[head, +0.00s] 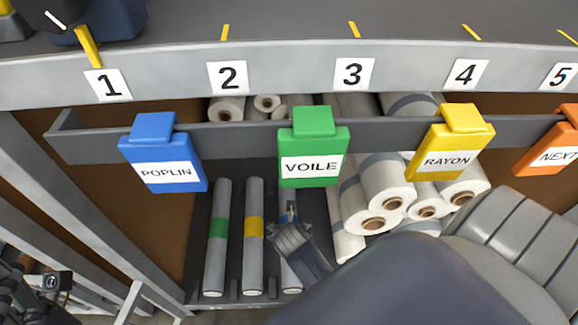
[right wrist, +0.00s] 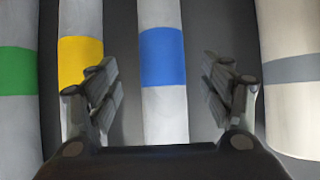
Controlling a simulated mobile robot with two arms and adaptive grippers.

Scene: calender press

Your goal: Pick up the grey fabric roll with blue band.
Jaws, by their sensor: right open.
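The grey fabric roll with blue band (right wrist: 162,105) runs upright through the middle of the right wrist view. My right gripper (right wrist: 159,75) is open, with one finger to each side of this roll, apart from it in the picture. Its left finger overlaps the yellow-banded roll. In the head view the blue-banded roll (head: 291,276) lies on the lower shelf, mostly hidden by my right gripper (head: 289,230). A dark mechanism at the lower left edge seems to be my left gripper (head: 48,282); its jaws are unclear.
Left of it lie a yellow-banded roll (head: 253,262) and a green-banded roll (head: 216,262). Several white rolls (head: 383,205) are stacked to the right. A grey rail (head: 230,134) with coloured tags, including the green VOILE tag (head: 313,146), crosses above the shelf.

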